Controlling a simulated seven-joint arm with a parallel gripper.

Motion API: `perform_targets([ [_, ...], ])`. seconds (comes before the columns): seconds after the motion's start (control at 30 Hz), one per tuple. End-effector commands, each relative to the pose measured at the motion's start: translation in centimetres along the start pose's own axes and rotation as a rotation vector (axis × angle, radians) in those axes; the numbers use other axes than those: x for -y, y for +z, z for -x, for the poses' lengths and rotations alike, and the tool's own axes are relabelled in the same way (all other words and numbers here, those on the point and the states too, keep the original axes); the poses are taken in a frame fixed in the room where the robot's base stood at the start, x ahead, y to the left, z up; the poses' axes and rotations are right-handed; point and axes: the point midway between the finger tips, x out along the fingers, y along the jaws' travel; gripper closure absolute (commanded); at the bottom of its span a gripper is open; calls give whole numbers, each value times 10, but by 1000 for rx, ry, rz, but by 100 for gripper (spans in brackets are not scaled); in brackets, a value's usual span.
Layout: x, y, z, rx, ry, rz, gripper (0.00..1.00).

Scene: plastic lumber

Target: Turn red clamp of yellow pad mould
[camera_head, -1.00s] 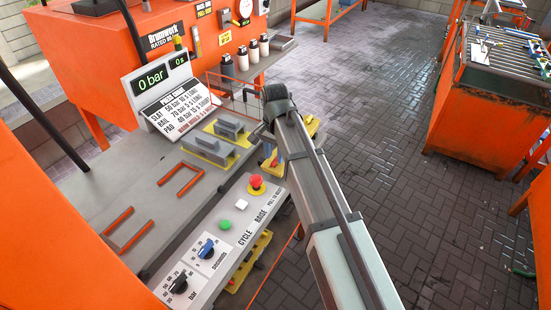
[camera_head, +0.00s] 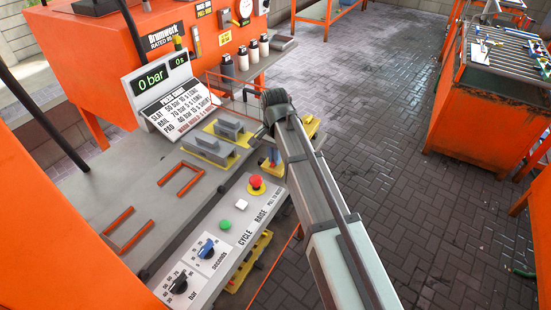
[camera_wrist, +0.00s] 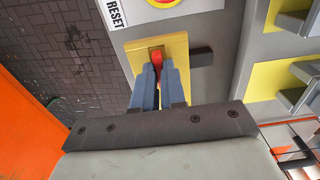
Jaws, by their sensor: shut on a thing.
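A yellow mould plate (camera_wrist: 180,43) with a dark grey block (camera_wrist: 201,57) fills the upper middle of the wrist view. Its red clamp (camera_wrist: 158,60) stands between the blue-grey fingers of my gripper (camera_wrist: 158,75). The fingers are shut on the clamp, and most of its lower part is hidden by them. In the head view my gripper (camera_head: 271,157) is mostly hidden behind my arm, at the far right edge of the press bench. Two more yellow moulds with grey blocks, a nearer one (camera_head: 203,152) and a farther one (camera_head: 242,139), lie on the bench top.
A red stop button (camera_head: 256,182) and the control panel (camera_head: 225,245) are close to my gripper. The press display (camera_head: 152,78) reads 0 bar. Yellow parts (camera_head: 235,280) show below the panel.

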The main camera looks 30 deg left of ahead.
Motion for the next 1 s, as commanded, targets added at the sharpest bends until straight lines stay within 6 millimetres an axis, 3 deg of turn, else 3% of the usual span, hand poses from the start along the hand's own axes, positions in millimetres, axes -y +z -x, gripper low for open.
perform_targets([
  [0.27,0,0,0,0,0,-30,100],
  [0.7,0,0,0,0,0,-397,100],
  [1.0,0,0,0,0,0,-421,100],
])
